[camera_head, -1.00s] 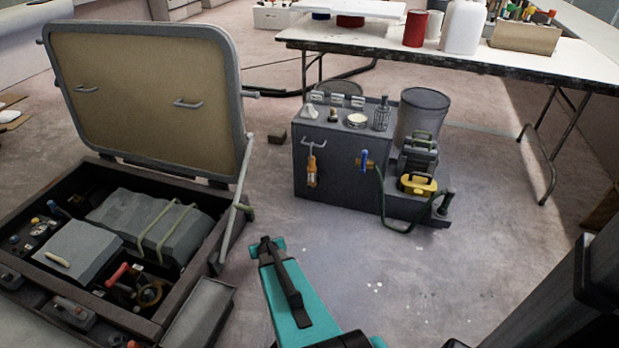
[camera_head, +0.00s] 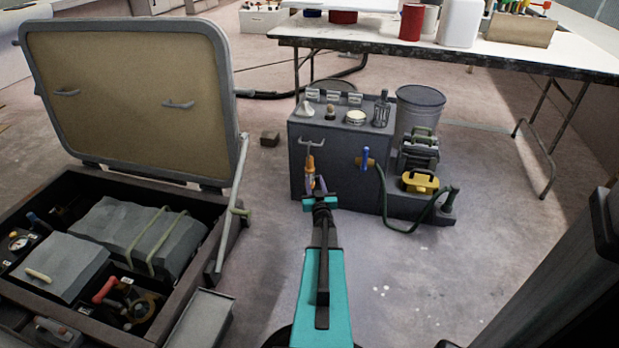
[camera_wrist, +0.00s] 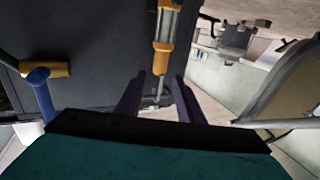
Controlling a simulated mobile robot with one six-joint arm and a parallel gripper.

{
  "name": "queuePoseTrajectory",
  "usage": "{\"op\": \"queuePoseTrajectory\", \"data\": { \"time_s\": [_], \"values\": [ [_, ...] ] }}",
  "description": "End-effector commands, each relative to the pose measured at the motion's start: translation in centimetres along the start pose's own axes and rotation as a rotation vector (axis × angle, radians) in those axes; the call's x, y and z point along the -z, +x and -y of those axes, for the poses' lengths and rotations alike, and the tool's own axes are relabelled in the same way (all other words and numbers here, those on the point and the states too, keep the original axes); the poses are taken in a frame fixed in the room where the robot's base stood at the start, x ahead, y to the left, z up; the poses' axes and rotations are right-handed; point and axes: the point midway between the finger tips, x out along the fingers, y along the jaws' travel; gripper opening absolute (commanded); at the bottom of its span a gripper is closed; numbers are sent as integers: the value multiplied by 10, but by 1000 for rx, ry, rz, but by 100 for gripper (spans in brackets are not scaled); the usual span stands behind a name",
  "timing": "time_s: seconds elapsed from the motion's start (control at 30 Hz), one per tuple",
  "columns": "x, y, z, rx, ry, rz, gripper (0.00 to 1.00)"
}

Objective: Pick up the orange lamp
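The orange lamp (camera_head: 310,165) hangs from a grey hook on the front of the dark grey cabinet. In the wrist view the lamp (camera_wrist: 163,47) shows an orange body with a pale caged middle, ahead of the fingers. My gripper (camera_head: 320,187) is in front of the cabinet, just below the lamp, and hides its lower end. In the wrist view my gripper (camera_wrist: 158,82) has its two fingers spread apart, with the lamp's thin lower end in line with the gap. I see no grip on the lamp.
A blue-handled valve (camera_head: 366,158) with a green hose (camera_head: 384,205) is right of the lamp on the cabinet (camera_head: 342,150). An open hatch lid (camera_head: 130,95) and equipment box stand left. A white table (camera_head: 450,48) is behind. Floor is clear around the cabinet's front.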

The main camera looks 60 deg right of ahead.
Motion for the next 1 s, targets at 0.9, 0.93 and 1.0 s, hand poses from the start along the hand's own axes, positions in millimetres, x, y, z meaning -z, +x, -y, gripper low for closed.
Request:
{"op": "queuePoseTrajectory", "data": {
  "time_s": [0.9,0.93,1.0],
  "values": [
    [-2,54,-4,-3,0,-1,34],
    [-2,57,-4,-4,0,-1,34],
    [-2,64,-4,-4,0,0,34]
  ]
}}
